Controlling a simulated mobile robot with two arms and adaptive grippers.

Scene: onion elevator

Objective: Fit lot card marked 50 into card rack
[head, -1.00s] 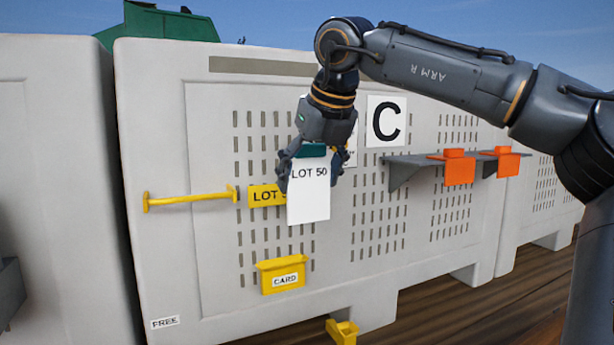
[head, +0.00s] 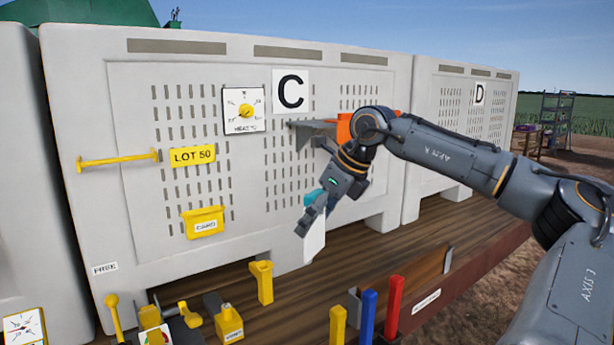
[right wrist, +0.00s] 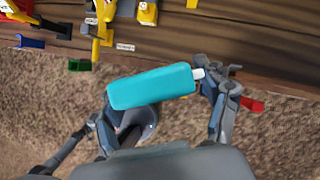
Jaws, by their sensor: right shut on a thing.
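My right gripper (head: 322,202) is shut on the lot card (head: 312,240) by its teal grip, which also shows as a teal block (right wrist: 150,87) between the fingers in the right wrist view. In the head view the white card hangs below the gripper, seen at a slant; its print is not readable now. The card rack (head: 203,226) is a yellow holder labelled CARD on the front of bin C, left of and apart from the card. A yellow LOT 50 plate (head: 193,156) is fixed above it. My left gripper is not in view.
A yellow bar (head: 117,160) and a dial panel (head: 243,111) are on bin C. A grey shelf with an orange part (head: 344,127) lies behind my right arm. Yellow (head: 338,325), blue (head: 368,316) and red (head: 394,306) posts stand at the wooden deck's front.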

